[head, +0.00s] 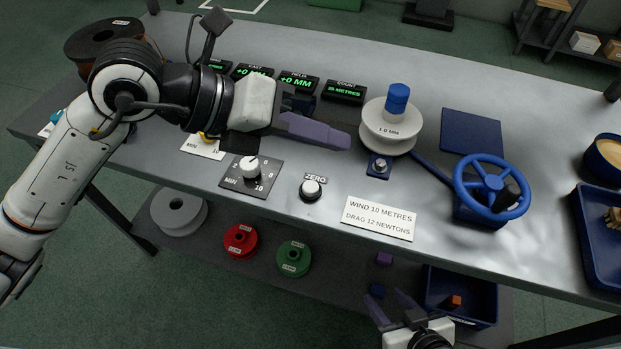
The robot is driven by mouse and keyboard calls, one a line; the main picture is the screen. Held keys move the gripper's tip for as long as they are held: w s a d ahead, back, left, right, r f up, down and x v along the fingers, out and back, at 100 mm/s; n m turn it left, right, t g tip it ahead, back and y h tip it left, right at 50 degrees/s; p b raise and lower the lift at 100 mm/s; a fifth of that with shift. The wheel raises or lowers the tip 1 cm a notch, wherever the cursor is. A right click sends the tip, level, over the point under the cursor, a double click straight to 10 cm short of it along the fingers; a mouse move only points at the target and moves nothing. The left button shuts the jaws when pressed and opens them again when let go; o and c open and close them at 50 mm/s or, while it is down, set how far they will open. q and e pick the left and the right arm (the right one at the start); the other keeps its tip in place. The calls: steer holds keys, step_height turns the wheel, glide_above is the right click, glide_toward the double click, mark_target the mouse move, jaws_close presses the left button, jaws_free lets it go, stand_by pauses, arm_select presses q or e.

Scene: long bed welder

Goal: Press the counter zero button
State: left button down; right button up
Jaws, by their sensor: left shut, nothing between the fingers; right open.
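The zero button (312,188) is a white round cap on a black base, on the front part of the grey bench, with a ZERO label (315,177) just behind it. The counter display (344,92) at the back reads 10 METRES in green. My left gripper (348,139) is shut and empty, its purple fingers pointing right above the bench. In the picture it is above and to the right of the button, apart from it. My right gripper (388,308) is open and empty, low in front of the bench.
A knob dial (249,170) sits left of the button. A white spool (388,129) with a blue top and a blue handwheel (490,187) stand to the right. An instruction card (380,218) lies near the front edge. Spools and a blue bin (474,312) occupy the lower shelf.

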arm_select(q)
steer(key=a, duration=0.1)
steer(key=w+a+f+y, duration=0.1)
steer(key=w+a+f+t+y, duration=0.1)
steer(key=shift+w+a, duration=0.2)
steer(key=shift+f, duration=0.1)
arm_select(e)
steer(key=shift+f, duration=0.2)
arm_select(q)
steer(key=b, duration=0.6)
glide_above(304, 189)
step_height(304, 189, down, 8)
steer(key=shift+f, duration=0.3)
arm_select(e)
steer(key=f, duration=0.1)
steer(key=a+f, duration=0.1)
steer(key=f, duration=0.1)
steer(key=shift+w+a+f, duration=0.15)
steer(key=shift+w+f, duration=0.15)
steer(key=shift+w, duration=0.1)
steer(key=shift+s, duration=0.1)
stand_by(0.3)
